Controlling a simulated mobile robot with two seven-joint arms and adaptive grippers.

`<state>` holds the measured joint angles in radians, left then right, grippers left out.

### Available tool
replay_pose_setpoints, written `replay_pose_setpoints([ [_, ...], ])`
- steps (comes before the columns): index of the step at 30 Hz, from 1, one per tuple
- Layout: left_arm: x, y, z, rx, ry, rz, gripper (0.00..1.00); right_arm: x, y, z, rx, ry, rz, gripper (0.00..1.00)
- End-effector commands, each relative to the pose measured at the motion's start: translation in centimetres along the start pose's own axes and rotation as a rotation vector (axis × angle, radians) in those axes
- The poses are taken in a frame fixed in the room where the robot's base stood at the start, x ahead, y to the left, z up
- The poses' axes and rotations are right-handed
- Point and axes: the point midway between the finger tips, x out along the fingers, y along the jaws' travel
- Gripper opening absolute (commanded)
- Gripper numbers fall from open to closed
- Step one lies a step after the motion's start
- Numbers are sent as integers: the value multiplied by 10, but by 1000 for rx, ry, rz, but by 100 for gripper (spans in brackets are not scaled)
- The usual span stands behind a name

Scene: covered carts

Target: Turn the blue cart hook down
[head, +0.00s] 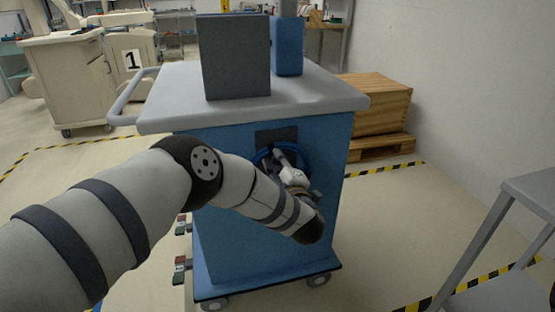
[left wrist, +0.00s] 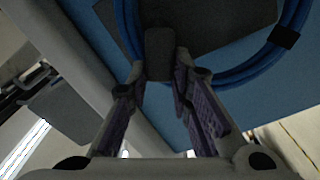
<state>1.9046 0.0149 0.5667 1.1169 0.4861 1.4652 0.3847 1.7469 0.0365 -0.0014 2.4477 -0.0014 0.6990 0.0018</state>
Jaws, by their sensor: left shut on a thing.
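The blue cart (head: 240,235) with a light grey top stands in front of me in the head view. A dark plate (head: 272,135) is on its side panel, with a coiled blue cable (head: 261,154) hanging there. The dark grey hook (left wrist: 160,45) shows in the left wrist view, in front of the plate and the cable loop (left wrist: 127,25). My left gripper (left wrist: 160,72) has its fingers on either side of the hook's end, shut on it. In the head view my left gripper (head: 283,160) is at the plate, and my arm partly hides the hook. My right gripper is not in view.
A dark grey box (head: 234,60) and a blue container (head: 288,48) stand on the cart top. Wooden crates (head: 380,110) are behind right, a beige cart (head: 70,80) behind left. A grey metal stand (head: 500,225) is at the right. Floor between is open.

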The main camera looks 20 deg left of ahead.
Motion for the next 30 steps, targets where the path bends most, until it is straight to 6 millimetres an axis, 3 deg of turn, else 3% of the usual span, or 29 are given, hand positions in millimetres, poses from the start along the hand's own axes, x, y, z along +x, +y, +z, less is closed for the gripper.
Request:
replay_pose_setpoints([
  [30,-1,-27,15,-961,-3,-6,0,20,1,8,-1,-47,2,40],
])
